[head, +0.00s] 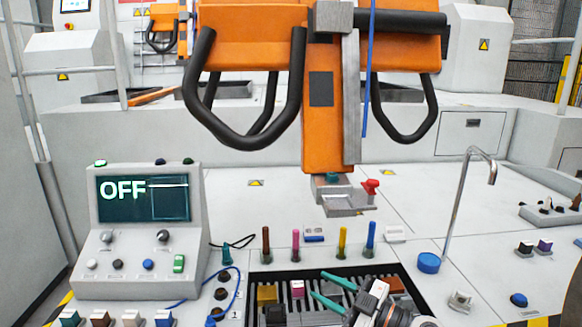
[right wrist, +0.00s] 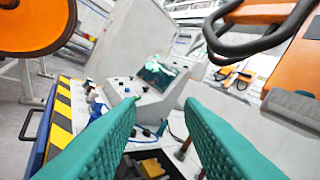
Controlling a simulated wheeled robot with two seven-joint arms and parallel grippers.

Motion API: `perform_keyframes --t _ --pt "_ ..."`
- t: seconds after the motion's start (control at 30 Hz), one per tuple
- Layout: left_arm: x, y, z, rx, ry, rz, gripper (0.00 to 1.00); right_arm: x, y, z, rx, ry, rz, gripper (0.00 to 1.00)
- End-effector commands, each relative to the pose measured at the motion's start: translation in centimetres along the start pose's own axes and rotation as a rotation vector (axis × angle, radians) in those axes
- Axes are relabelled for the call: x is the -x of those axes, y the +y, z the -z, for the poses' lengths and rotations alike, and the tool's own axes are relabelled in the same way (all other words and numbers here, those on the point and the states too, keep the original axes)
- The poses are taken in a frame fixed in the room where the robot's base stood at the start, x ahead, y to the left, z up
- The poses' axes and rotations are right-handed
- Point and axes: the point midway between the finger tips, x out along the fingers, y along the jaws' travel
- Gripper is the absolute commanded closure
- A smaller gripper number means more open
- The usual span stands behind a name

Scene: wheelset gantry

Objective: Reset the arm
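My right gripper (head: 317,284) comes in at the bottom middle of the head view. Its two teal fingers stand apart with nothing between them, over the dark tray of parts. In the right wrist view the teal ribbed fingers (right wrist: 160,102) are spread wide, and the console shows beyond them. My left gripper is in neither view.
The grey console (head: 188,235) with an "OFF" screen (head: 143,198) stands at the left. The orange gantry (head: 322,130) with black handles hangs overhead. The slotted tray (head: 258,272) holds coloured blocks. A thin metal tap (head: 461,200) and a blue knob (head: 429,262) stand at the right.

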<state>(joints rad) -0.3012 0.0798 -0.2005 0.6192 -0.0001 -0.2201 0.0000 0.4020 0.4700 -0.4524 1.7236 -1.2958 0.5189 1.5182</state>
Motion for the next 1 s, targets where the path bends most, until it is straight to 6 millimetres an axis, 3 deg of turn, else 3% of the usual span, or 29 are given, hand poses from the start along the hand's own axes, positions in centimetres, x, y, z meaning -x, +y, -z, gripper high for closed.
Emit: perform_keyframes --t 0.1,0.17,0.27,0.37,0.47,0.63,0.8,1.0 --pt "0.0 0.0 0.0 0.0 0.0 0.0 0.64 1.8 -0.9 -1.4 -0.05 -0.069 0.281 0.66" --pt "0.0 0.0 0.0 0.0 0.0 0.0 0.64 3.3 -1.6 -1.3 -0.082 -0.056 0.426 0.66" --pt "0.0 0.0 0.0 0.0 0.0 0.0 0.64 6.6 -2.2 0.1 -0.154 0.03 0.649 0.66" --pt "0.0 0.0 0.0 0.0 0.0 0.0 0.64 10.6 -1.5 2.6 -0.244 0.192 0.828 0.66" --pt "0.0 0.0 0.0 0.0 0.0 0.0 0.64 14.8 0.8 5.6 -0.35 0.413 0.942 0.66" --pt "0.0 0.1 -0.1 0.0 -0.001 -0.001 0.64 21.3 8.1 9.4 -0.536 0.835 0.952 0.66" --pt "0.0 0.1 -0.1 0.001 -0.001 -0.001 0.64 25.4 15.0 10.2 -0.669 1.13 0.818 0.66" --pt "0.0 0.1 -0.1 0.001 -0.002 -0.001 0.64 28.5 21.4 9.1 -0.778 1.351 0.617 0.66"
